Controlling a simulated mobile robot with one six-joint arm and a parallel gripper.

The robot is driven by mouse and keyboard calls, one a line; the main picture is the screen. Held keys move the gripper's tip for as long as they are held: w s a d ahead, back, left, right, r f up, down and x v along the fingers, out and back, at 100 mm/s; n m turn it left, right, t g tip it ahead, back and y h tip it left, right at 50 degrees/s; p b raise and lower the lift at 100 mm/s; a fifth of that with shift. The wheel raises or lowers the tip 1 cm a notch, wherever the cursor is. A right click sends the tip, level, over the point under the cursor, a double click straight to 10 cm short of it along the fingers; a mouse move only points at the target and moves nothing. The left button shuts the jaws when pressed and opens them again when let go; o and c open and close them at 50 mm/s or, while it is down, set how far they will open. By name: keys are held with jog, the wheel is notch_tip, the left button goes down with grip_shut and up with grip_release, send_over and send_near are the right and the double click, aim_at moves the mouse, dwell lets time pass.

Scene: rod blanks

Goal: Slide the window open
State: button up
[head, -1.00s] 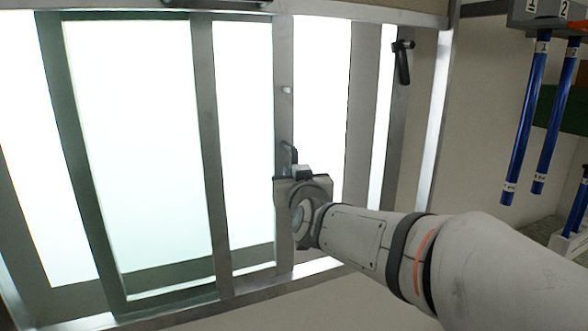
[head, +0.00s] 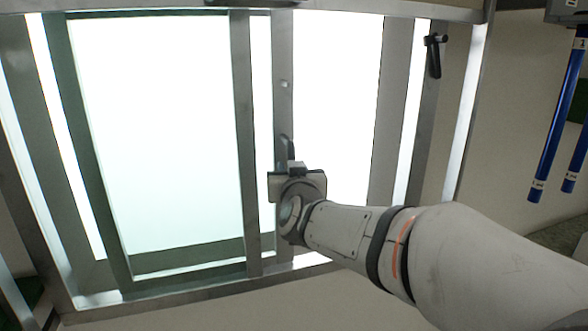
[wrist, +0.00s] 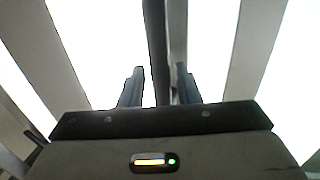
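The window (head: 160,140) has bright panes in grey metal frames. Its upright bar (head: 283,60) with a small pale knob stands near the picture's middle. My gripper (head: 286,148) is at the lower part of this bar, overlapping it in the head view. In the wrist view, its two dark fingers (wrist: 159,85) stand apart, with a dark upright strip (wrist: 155,40) between them. A bright gap shows beside the left finger. Whether either finger touches the strip or bar cannot be told. The bar's surface behind my gripper is hidden.
A dark handle (head: 434,55) sits on the frame at the right. Blue rods (head: 552,125) hang at the far right. Beige wall (head: 520,130) lies between the window and the rods. Another upright bar (head: 245,140) stands just left of the gripped-side bar.

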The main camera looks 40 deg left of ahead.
jog(key=shift+o, duration=0.3)
jog(key=shift+r, duration=0.1)
jog(key=shift+d, duration=0.1)
jog(key=b+v, duration=0.2)
jog(key=v, duration=0.5)
jog(key=shift+s+d, duration=0.25)
